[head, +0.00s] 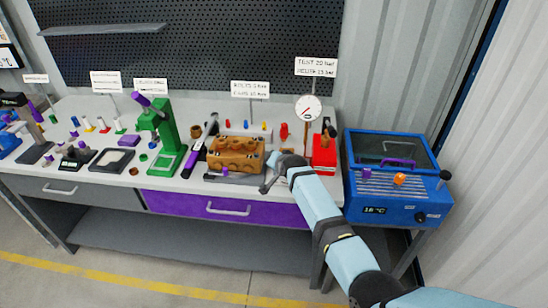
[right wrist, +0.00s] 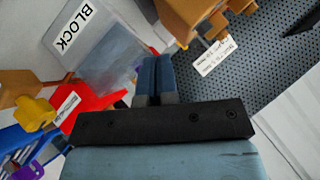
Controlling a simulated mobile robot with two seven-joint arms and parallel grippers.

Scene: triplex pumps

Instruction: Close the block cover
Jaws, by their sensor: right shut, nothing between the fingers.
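A translucent panel with a white BLOCK label (right wrist: 82,27) stands at the upper left of the right wrist view; I take it to be the block cover (right wrist: 105,72). My right gripper (right wrist: 155,62) is shut and empty, its fingertips beside the panel's right edge; I cannot tell whether they touch. In the head view my right gripper (head: 265,188) is at the front right of the brown block (head: 237,153) on the bench. The cover is hard to make out in the head view, partly behind my arm. My left gripper is not in view.
The red unit (head: 324,152) with a gauge (head: 308,107) stands just right of my right wrist. A blue machine (head: 395,190) is further right. A green press (head: 163,135) and a purple-handled tool (head: 193,160) are left of the block. The purple drawer (head: 225,208) is below.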

